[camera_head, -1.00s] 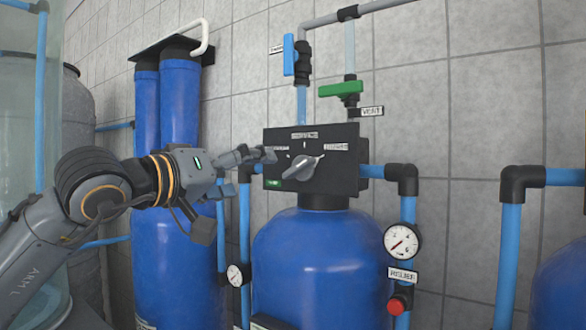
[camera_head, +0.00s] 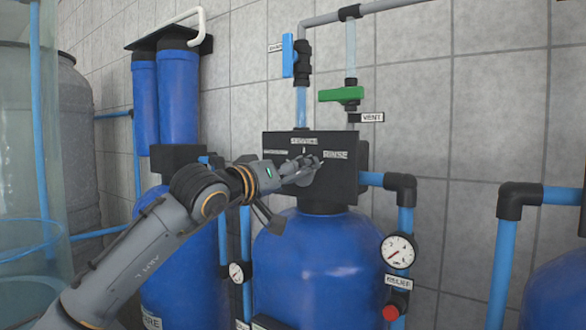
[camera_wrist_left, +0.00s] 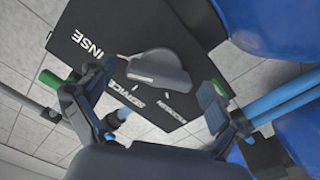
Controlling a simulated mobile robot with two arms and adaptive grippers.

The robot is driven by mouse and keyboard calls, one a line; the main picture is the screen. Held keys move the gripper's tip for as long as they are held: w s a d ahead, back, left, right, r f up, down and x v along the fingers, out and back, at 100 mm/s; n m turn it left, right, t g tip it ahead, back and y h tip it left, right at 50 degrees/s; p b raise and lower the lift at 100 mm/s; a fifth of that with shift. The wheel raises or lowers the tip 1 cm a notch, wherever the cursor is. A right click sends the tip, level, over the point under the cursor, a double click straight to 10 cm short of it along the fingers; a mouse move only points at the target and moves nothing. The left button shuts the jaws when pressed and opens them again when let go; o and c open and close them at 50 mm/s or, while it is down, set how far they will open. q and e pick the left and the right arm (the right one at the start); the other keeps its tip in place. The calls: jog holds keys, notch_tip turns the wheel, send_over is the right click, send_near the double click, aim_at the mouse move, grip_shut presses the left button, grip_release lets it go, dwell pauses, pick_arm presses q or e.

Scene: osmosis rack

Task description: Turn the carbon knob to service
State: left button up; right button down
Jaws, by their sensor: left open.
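The grey knob (camera_head: 301,178) is on the front of the black control box (camera_head: 343,180) above the middle blue tank. My left gripper (camera_head: 304,164) is in front of the knob and hides part of it. In the left wrist view the knob (camera_wrist_left: 158,70) lies ahead, between and beyond the open fingers (camera_wrist_left: 143,100). Contact cannot be told. The SERVICE label (camera_head: 304,141) is above the knob and the RINSE label (camera_head: 335,155) is to its right. My right gripper is out of view.
A green vent valve (camera_head: 341,94) and a blue valve (camera_head: 288,55) are above the box. Blue pipes with black elbows (camera_head: 402,185) run to its right. A pressure gauge (camera_head: 398,250) and a red relief button (camera_head: 391,312) are lower right. Twin blue filters (camera_head: 178,100) stand left.

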pick_arm(q)
jog(key=c, duration=1.2)
jog(key=shift+o, duration=0.2)
jog(key=n+b, duration=0.2)
jog(key=shift+f+b, duration=0.2)
jog(key=shift+b, duration=0.15)
jog(key=n+b, duration=0.2)
jog(key=n, duration=0.1)
jog(key=n+b, duration=0.2)
jog(key=n, duration=0.1)
jog(key=shift+r+n, duration=0.1)
jog(key=shift+n, duration=0.2)
jog(key=shift+r+n+b, duration=0.1)
jog(key=shift+n+b, duration=0.85)
jog(key=shift+n, duration=0.55)
